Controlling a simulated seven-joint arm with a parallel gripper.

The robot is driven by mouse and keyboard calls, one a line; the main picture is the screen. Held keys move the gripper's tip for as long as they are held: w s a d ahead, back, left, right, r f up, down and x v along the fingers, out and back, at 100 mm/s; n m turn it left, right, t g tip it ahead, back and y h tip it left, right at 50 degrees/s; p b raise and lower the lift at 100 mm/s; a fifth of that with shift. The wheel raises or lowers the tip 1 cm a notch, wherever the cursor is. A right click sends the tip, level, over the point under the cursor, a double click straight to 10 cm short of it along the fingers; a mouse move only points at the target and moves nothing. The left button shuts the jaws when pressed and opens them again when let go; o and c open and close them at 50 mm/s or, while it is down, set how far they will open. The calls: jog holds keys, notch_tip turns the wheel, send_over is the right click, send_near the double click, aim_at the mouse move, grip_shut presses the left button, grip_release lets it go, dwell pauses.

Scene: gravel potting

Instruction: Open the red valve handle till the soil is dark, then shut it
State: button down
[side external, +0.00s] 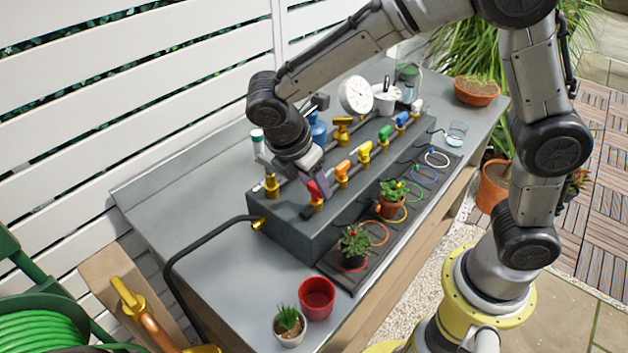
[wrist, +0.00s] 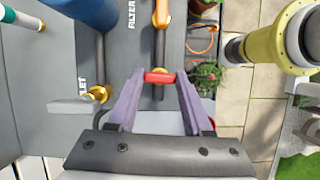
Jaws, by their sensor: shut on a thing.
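The red valve handle (side external: 314,189) sits on the near-left end of the row of coloured valves on the grey box. In the wrist view the red handle (wrist: 160,77) lies crosswise to the pipe, between my two purple fingertips. My gripper (side external: 318,190) is shut on it from above; the wrist view shows the gripper (wrist: 160,76) too.
The orange handle (side external: 343,168) is beside the red one, with yellow, green and blue handles further along. A brass inlet valve (side external: 271,184) and a blue filter (side external: 318,130) stand close to my wrist. A red empty pot (side external: 317,297) stands at the bench front.

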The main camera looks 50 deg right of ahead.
jog(key=m+g, duration=0.1)
jog(key=m, duration=0.3)
jog(key=shift+w+m+g+y, duration=0.2)
jog(key=shift+m+g+y, duration=0.1)
jog(key=shift+m+g, duration=0.1)
jog(key=m+g+y, duration=0.1)
jog(key=m, duration=0.3)
jog(key=shift+w+d+m, duration=0.1)
jog(key=shift+m, duration=0.2)
jog(key=m, duration=0.2)
jog(key=m+g+y, duration=0.1)
jog(key=m, duration=0.1)
jog(key=shift+d+r+y, duration=0.1)
jog(key=shift+y, duration=0.2)
jog(key=shift+d+m+y, duration=0.1)
jog(key=shift+m+y, duration=0.6)
jog(key=shift+m, duration=1.3)
jog(key=shift+w, duration=0.1)
jog(key=shift+c, duration=1.6)
grip_release()
jog(key=v, duration=1.3)
jog(key=shift+w+r, duration=0.25)
jog(key=shift+w, duration=0.1)
